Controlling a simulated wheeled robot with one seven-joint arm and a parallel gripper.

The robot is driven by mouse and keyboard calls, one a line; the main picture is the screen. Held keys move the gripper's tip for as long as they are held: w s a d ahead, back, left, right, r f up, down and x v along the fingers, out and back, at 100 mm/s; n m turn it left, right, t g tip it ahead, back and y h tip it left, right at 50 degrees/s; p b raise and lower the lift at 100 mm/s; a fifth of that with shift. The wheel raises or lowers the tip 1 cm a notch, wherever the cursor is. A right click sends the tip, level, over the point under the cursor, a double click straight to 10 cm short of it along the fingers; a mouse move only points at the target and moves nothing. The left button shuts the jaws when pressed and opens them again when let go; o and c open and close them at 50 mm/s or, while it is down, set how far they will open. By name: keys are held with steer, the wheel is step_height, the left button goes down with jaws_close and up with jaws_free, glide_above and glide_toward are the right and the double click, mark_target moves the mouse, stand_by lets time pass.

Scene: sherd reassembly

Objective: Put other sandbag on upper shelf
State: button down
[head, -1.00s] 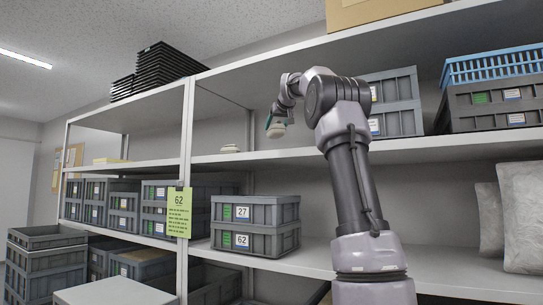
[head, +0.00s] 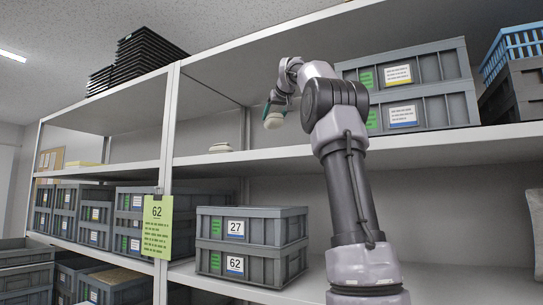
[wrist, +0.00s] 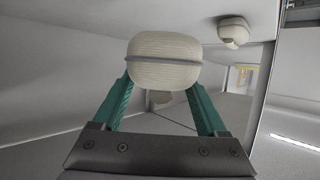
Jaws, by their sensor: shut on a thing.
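My gripper (head: 272,108) is shut on a cream sandbag (head: 273,121) and holds it above the upper shelf (head: 255,158). In the wrist view the held sandbag (wrist: 165,62), with a grey band around it, sits between the two green fingers of my gripper (wrist: 160,90). Another sandbag (head: 221,148) lies on the upper shelf, left of the held one. It also shows in the wrist view, at the upper right (wrist: 233,32). Whether the held sandbag touches the shelf is hard to tell, but a gap seems to show under it.
Grey crates (head: 415,85) stand on the upper shelf to the right of my arm, and a blue basket (head: 515,50) further right. Crates marked 27 and 62 (head: 250,245) sit on the shelf below. A shelf upright (head: 170,120) with a green sign (head: 157,227) stands left.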

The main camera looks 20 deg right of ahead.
mark_target(275, 127)
step_height(275, 127, down, 5)
steer(key=shift+w+f, duration=0.15)
steer(key=shift+f, duration=2.25)
jaws_free()
steer(key=shift+f, duration=0.15)
steer(key=shift+r, duration=0.2)
steer(key=v, duration=1.2)
steer(key=shift+f, duration=0.1)
